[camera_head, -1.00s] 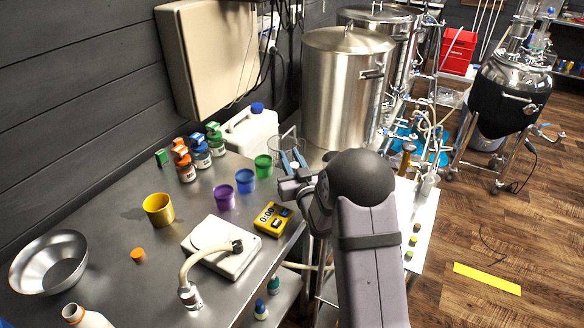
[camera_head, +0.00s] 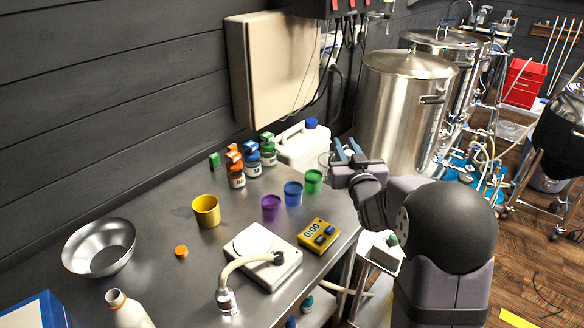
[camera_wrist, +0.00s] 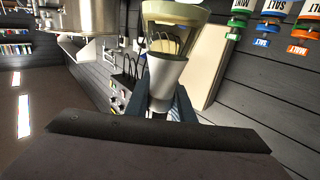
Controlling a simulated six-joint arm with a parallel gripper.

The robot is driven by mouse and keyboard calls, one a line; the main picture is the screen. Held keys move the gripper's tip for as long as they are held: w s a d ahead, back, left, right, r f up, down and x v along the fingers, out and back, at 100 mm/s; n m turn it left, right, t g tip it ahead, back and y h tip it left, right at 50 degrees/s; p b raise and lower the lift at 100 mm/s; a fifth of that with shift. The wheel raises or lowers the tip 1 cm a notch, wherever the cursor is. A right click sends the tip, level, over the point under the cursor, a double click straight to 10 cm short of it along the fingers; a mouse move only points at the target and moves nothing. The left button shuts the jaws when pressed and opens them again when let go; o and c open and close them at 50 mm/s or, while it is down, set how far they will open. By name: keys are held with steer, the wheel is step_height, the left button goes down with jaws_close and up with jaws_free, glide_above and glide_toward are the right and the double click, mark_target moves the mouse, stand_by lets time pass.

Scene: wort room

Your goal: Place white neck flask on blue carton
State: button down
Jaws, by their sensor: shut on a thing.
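My gripper (camera_head: 347,150) is shut on the white neck flask (camera_wrist: 166,72), which shows between the two fingers in the wrist view. The flask has a pale neck and a wider see-through body. In the head view only a faint clear outline of it shows beside the fingers, partly hidden by them. My gripper is raised near the table's far right corner, close to the steel tank. The blue carton (camera_head: 40,312) is at the bottom left of the head view, cut off by the frame edge. It is far from my gripper.
The steel table holds a metal bowl (camera_head: 99,247), a white bottle (camera_head: 128,312), a yellow cup (camera_head: 206,211), an orange cap (camera_head: 181,251), a white scale (camera_head: 262,250) with a hose, a yellow timer (camera_head: 317,236), coloured cups (camera_head: 293,194), labelled jars (camera_head: 252,163) and a white canister (camera_head: 302,147).

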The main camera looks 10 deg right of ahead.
steer(key=shift+a, duration=0.15)
